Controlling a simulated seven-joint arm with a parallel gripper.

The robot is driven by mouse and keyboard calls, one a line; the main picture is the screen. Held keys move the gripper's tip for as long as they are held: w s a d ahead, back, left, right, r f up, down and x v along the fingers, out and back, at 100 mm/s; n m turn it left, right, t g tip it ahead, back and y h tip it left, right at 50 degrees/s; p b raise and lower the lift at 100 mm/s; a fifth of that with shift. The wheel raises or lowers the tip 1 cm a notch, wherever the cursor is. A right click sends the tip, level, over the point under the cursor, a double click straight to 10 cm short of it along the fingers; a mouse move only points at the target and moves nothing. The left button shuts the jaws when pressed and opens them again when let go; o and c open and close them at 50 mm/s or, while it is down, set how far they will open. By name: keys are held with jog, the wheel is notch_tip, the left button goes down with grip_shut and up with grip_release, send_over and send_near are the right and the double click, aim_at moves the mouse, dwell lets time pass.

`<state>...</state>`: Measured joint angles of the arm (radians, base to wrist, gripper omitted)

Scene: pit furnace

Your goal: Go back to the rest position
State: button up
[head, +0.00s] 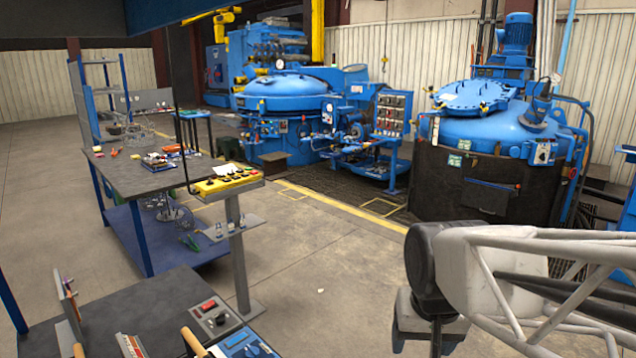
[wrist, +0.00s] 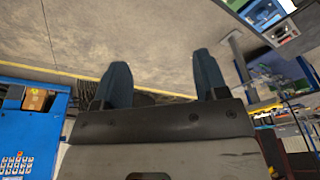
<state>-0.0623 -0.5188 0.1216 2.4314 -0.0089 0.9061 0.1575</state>
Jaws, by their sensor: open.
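My gripper (wrist: 161,82) shows in the wrist view with its two dark blue fingers spread apart. It is open, and nothing is between the fingers. In the head view my arm comes in from the right edge at the lower right, and the gripper's fingers cannot be made out there. The arm hangs over bare concrete floor, apart from the benches.
A yellow button panel (head: 228,180) stands on a grey post at centre left. A dark-topped workbench (head: 130,178) is behind it, and another bench (head: 120,312) is at the lower left. Blue furnaces (head: 285,95) (head: 480,125) stand at the back.

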jog(key=s+d, duration=0.2)
jog(key=s, duration=0.4)
jog(key=shift+s+d+n, duration=0.25)
jog(key=shift+s+n, duration=0.1)
jog(key=shift+n, duration=0.05)
